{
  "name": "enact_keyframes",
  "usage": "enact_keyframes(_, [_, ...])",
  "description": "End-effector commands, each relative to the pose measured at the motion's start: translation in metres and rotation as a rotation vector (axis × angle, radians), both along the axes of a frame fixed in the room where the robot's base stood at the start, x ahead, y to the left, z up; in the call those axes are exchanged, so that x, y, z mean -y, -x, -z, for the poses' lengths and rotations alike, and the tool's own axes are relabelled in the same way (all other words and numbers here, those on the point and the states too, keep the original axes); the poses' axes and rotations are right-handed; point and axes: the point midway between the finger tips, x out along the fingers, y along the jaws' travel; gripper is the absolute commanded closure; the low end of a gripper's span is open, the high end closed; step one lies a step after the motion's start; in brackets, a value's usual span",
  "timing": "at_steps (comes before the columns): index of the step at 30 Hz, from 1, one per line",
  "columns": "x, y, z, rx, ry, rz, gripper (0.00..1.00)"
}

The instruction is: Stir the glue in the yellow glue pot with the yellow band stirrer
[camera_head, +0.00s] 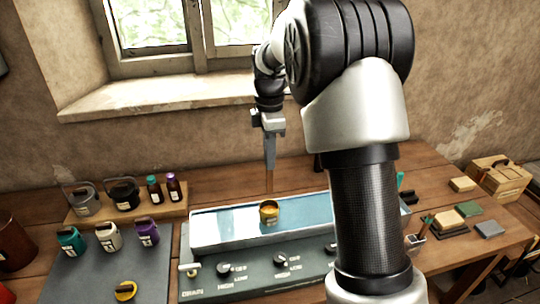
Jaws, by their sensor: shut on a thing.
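The yellow glue pot (269,213) stands open in the long water bath (225,228) on the bench. My gripper (270,168) points straight down above the pot and is shut on a thin brown stirrer (270,183). The stirrer is upright, and its lower end reaches the pot's mouth. I cannot tell how deep the tip is in the glue. No yellow band shows on the stirrer; its upper part is hidden by the fingers.
Teal (70,241), white (107,236) and purple (147,233) pots and a yellow lid (125,291) are on the left mat. Behind them a wooden board (80,217) holds pots and bottles. Blocks (463,184) lie at right. My arm hides the bath's right part.

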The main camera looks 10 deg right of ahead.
Motion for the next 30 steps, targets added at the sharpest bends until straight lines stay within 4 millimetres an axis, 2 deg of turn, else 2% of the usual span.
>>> enact_keyframes(11, [0.000,-0.001,0.012,0.000,0.001,0.000,1.00])
enact_keyframes(30, [0.000,-0.001,0.062,-0.001,0.000,0.000,1.00])
